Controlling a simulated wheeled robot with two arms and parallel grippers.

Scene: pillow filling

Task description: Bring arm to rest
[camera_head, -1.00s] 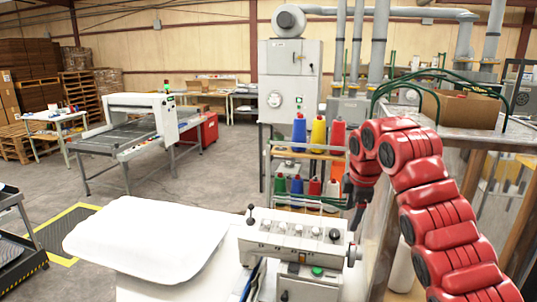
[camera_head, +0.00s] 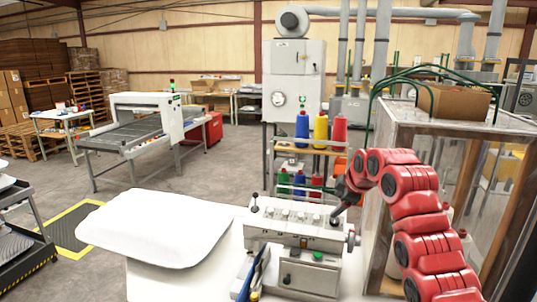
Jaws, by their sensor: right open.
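My red right arm comes in from the right. Its dark right gripper (camera_head: 339,210) is open and points down, just above the right end of the grey sewing machine (camera_head: 298,235). No object shows between its fingers, which are small and partly dark in this view. I cannot tell whether it touches the machine. My left gripper is not in view. A white pillow (camera_head: 155,228) lies flat on the white table, to the left of the machine and apart from the gripper.
A rack of coloured thread cones (camera_head: 320,130) stands behind the machine. A wood-framed clear cabinet (camera_head: 450,125) with a cardboard box (camera_head: 455,103) on top is close to my right arm. A conveyor machine (camera_head: 140,130) stands at the back left. Open floor lies between.

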